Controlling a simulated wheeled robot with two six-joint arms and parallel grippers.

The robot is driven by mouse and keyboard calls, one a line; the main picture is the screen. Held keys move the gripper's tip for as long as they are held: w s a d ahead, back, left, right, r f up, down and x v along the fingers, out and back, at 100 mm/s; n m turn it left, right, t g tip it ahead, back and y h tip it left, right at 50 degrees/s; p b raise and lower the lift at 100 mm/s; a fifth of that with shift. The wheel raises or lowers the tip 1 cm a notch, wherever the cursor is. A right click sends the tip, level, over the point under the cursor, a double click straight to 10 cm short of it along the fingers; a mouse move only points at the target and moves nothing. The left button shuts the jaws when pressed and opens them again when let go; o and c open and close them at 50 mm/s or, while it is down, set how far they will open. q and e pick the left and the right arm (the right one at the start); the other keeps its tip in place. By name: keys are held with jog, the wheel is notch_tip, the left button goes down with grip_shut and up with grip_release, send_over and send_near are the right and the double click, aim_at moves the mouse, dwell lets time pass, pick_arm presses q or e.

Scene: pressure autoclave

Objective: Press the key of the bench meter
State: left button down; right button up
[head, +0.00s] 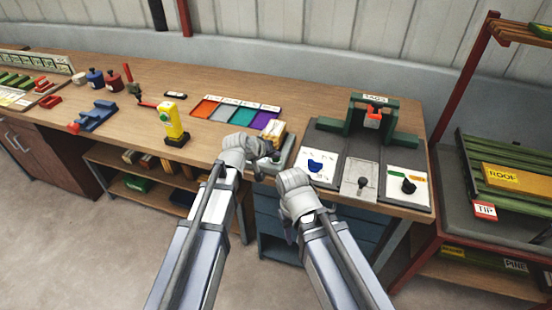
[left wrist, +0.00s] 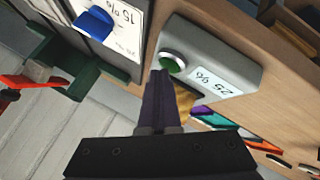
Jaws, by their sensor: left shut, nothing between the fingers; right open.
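The bench meter looks like the grey box (left wrist: 225,62) with a round green key (left wrist: 172,63) in a silver ring and a label reading 25 %, seen upside down in the left wrist view. In the head view the grey box (head: 286,152) is partly hidden behind my left gripper (head: 274,157). My left gripper is shut and empty, and in the left wrist view its dark fingertips (left wrist: 160,78) are right beside the key's edge; I cannot tell whether they touch. My right gripper (head: 293,180) is open, in front of the bench edge, its fingers mostly hidden.
Right of the meter is a dark panel (head: 337,169) with a blue knob, a lever and a black knob, under a green TAGS stand (head: 369,116). Coloured trays (head: 238,114) and a yellow device (head: 170,121) with a green button are to the left. A red-framed rack (head: 462,80) stands right.

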aim_at(275, 161)
dwell(0.4)
pick_arm(q)
jog(key=shift+r+p, duration=0.85)
jog(key=shift+p, duration=0.05)
jog(key=shift+r, duration=0.1)
notch_tip(275, 161, up, 5)
jog(key=p, duration=0.5)
dwell(2.5)
